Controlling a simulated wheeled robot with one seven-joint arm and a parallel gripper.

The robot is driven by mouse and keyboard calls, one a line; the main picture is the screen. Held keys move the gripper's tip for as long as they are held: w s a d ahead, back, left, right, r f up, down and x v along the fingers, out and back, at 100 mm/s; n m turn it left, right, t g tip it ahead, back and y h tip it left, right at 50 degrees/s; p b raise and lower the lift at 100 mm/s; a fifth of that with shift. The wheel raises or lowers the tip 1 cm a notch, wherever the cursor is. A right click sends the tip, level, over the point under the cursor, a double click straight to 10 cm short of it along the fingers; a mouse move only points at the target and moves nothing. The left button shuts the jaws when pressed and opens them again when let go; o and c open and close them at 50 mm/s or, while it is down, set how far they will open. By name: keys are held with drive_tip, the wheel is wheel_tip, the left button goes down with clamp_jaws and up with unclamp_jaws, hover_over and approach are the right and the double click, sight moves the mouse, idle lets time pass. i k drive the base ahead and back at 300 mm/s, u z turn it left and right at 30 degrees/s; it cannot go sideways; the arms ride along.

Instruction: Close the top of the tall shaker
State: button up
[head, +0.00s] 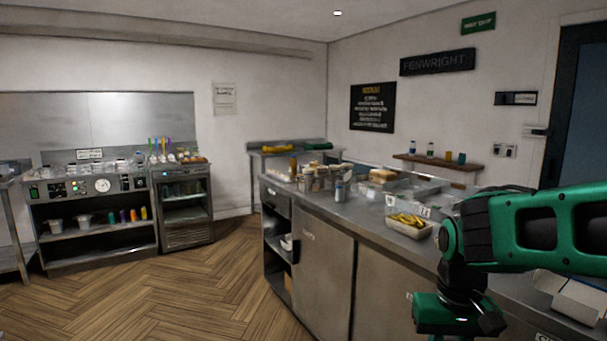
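A small upright grey-white cylinder (339,191) stands near the front edge of the steel counter and may be the tall shaker. It is too small to tell whether its top is open or shut. My green and black arm comes in from the right, over the near part of the counter. The end of my arm (456,316) hangs low, in front of the cabinet doors, to the right of the cylinder and well apart from it. I see no fingertips or held thing there.
The steel counter (310,205) bears several containers and a tray of yellow food (408,226). A white open box (575,292) lies at the right under my arm. A shelf (437,162) holds small bottles. The wooden floor (200,290) is clear at left.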

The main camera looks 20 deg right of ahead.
sight(348, 176)
drive_tip(key=z, duration=0.2)
drive_tip(key=i, duration=1.15)
drive_tip(key=z, duration=0.7)
